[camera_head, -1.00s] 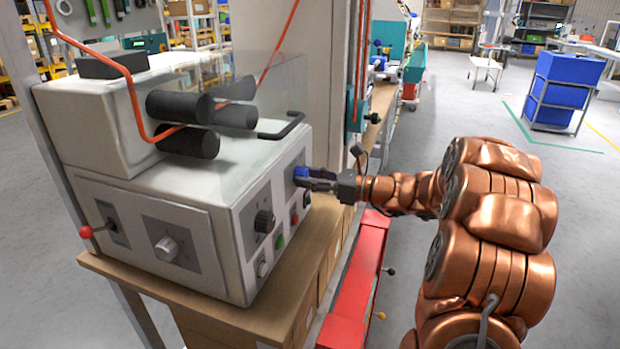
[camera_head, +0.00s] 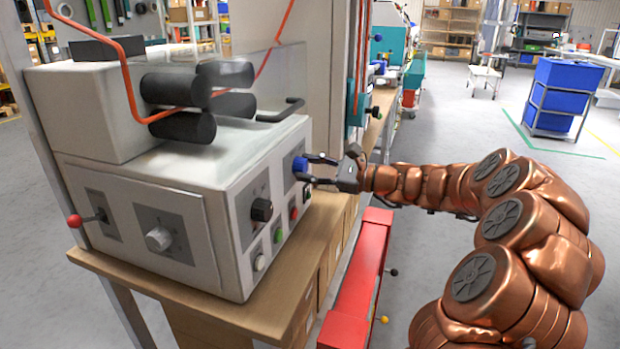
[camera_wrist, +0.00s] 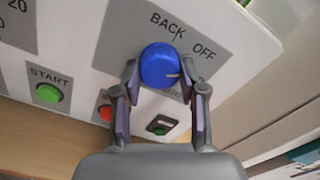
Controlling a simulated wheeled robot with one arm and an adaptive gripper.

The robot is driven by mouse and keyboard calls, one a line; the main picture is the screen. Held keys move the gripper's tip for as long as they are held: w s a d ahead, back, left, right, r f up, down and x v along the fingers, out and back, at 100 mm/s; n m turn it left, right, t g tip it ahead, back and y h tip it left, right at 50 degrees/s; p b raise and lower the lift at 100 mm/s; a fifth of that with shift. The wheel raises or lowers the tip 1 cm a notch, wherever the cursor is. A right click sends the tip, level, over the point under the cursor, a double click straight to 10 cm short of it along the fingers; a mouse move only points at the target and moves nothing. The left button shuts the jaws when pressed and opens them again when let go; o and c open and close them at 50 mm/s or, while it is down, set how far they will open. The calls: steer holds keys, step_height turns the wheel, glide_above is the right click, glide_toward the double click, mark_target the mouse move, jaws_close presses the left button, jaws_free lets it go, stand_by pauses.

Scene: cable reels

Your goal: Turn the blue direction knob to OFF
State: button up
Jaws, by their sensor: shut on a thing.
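The blue direction knob (camera_head: 300,165) sits on the grey front panel of the white machine. In the wrist view the knob (camera_wrist: 159,66) has a short pale mark near its right edge, towards the lower right. The word OFF is to the right of the knob, BACK is above it, and a third label below it is partly hidden. My gripper (camera_head: 306,170) reaches the knob from the right. In the wrist view my gripper's (camera_wrist: 161,80) two fingers are closed on the knob's left and right sides.
A black knob (camera_head: 261,210), a green START button (camera_wrist: 47,93) and a red button (camera_wrist: 106,112) are close by on the panel. Black rollers (camera_head: 185,127) top the machine. A red cabinet (camera_head: 357,285) stands below my arm. The floor to the right is open.

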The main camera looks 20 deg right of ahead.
steer(key=shift+f+n+b, duration=0.1)
steer(key=shift+n+b, duration=0.85)
steer(key=shift+n, duration=0.25)
steer(key=o, duration=1.1)
steer(key=shift+o, duration=0.2)
steer(key=shift+d, duration=0.1)
steer(key=v, duration=1.2)
